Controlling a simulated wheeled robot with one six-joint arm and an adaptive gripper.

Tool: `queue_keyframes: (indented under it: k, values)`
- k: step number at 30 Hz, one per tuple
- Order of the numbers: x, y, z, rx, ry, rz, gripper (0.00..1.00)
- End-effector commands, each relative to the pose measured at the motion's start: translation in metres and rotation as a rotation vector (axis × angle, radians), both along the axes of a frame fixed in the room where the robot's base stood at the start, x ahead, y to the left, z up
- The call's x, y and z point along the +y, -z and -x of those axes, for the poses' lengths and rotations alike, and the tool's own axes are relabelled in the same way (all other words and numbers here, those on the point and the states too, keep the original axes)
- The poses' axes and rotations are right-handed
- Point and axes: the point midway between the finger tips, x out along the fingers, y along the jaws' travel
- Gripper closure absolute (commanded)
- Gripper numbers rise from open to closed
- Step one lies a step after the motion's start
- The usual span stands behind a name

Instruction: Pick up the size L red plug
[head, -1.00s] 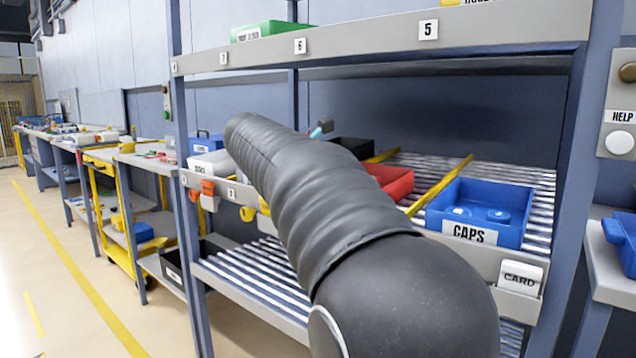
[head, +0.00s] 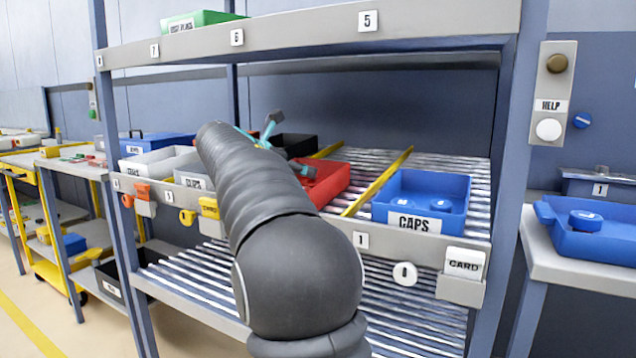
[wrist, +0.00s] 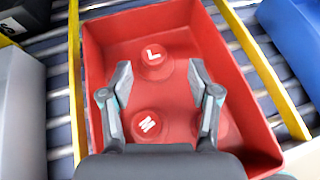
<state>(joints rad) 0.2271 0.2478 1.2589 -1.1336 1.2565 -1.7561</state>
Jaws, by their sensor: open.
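The size L red plug (wrist: 152,62) stands in the far part of a red bin (wrist: 235,75) in the wrist view, its white L facing up. A second red plug marked M (wrist: 150,127) stands nearer, and a third is mostly hidden behind the right finger. My gripper (wrist: 161,75) is open and empty over the bin, with its fingertips on either side of the L plug's near edge. I cannot tell its exact height above the plug. In the head view the red bin (head: 332,182) shows at the right of my arm, which hides part of my gripper.
The bin sits on a roller shelf between yellow rails (head: 378,182). A blue CAPS bin (head: 459,190) stands to the right, grey bins (head: 150,163) to the left and a black bin (head: 293,142) behind. An upper shelf (head: 310,38) runs overhead.

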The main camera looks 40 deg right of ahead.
Motion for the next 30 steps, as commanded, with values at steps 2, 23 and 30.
queue_keyframes:
  k: [2,23,30]
  values:
    - [-0.003,0.001,0.0,0.0,0.001,0.0,0.39]
    - [-0.05,0.021,0.0,0.0,0.001,-0.001,0.44]
    - [-0.05,0.021,0.0,0.0,0.001,-0.001,0.85]
